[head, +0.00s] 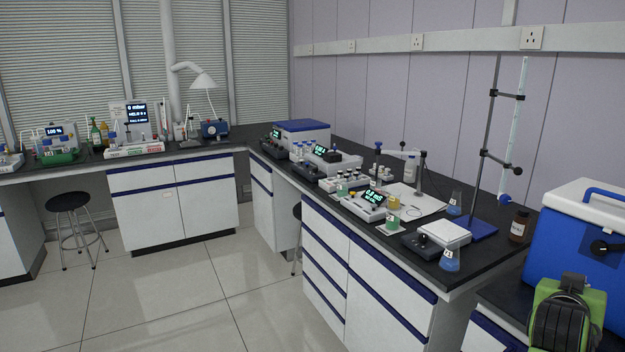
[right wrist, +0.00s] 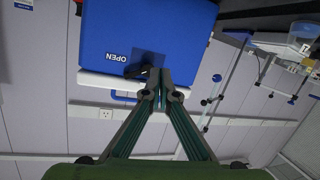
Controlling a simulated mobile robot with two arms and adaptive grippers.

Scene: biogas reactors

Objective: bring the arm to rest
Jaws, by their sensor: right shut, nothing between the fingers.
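My right gripper (right wrist: 160,92) is shut and empty in the right wrist view, its two teal fingers meeting at the tips. In that upside-down view, the fingertips overlap the lower part of the blue cooler box (right wrist: 190,35) near its black latch (right wrist: 138,70); I cannot tell whether they touch. In the head view, the cooler box (head: 568,252) with its white lid stands at the right edge. A green and black part of my right arm shows below it, at the lower right corner; the fingers are not clear there. My left arm is not in view.
A long bench (head: 480,262) holds a balance (head: 443,235), blue flasks, a brown bottle (head: 519,225), a burette stand (head: 484,226) and several instruments. A stool (head: 70,203) stands at the left. The tiled floor (head: 190,300) in front of the cabinets is clear.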

